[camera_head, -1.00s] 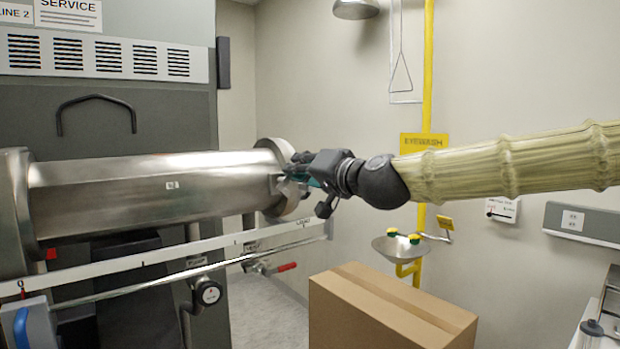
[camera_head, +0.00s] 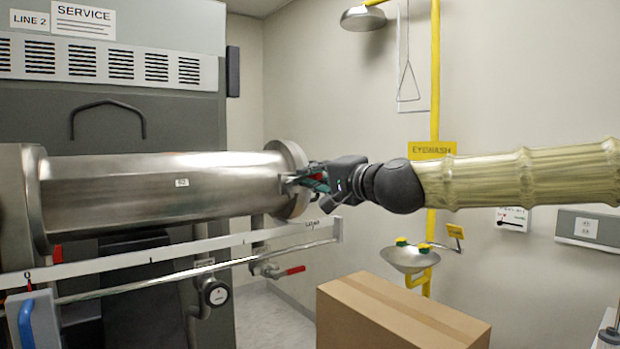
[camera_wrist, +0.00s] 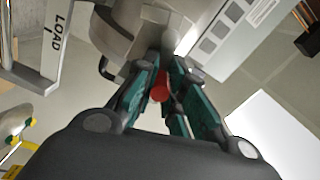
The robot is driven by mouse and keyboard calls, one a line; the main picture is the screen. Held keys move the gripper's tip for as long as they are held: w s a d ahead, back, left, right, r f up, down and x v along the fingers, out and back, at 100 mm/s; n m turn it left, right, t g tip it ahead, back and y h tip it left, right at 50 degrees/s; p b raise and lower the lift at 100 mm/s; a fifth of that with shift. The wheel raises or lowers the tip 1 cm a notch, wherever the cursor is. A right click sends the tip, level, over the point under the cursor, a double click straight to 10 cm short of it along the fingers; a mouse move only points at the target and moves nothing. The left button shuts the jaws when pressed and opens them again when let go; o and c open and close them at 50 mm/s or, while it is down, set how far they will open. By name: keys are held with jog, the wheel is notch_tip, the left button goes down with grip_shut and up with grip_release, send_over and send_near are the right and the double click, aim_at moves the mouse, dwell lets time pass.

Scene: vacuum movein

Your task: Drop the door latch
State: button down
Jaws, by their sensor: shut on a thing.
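A red latch handle (camera_wrist: 160,87) sits between my fingertips in the wrist view. In the head view, a bit of its red shows by the end flange (camera_head: 289,180) of the steel tube (camera_head: 150,187). My gripper (camera_head: 312,180), with teal and black fingers, is at the right end of the tube. Its fingers (camera_wrist: 160,75) are closed around the red handle. The rest of the latch is mostly hidden by the fingers and the flange.
A white rail (camera_head: 180,250) and a steel rod run below the tube. A small red valve lever (camera_head: 292,271) is under it. A cardboard box (camera_head: 400,315) stands below my arm. An eyewash basin (camera_head: 409,258) is on the back wall.

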jog(key=shift+d+r, duration=0.15)
jog(key=shift+r, duration=0.75)
jog(key=c, duration=1.6)
grip_release()
jog(key=shift+o, duration=0.8)
jog(key=shift+s+f, duration=0.1)
jog(key=shift+f, duration=0.4)
jog(key=shift+a, duration=0.2)
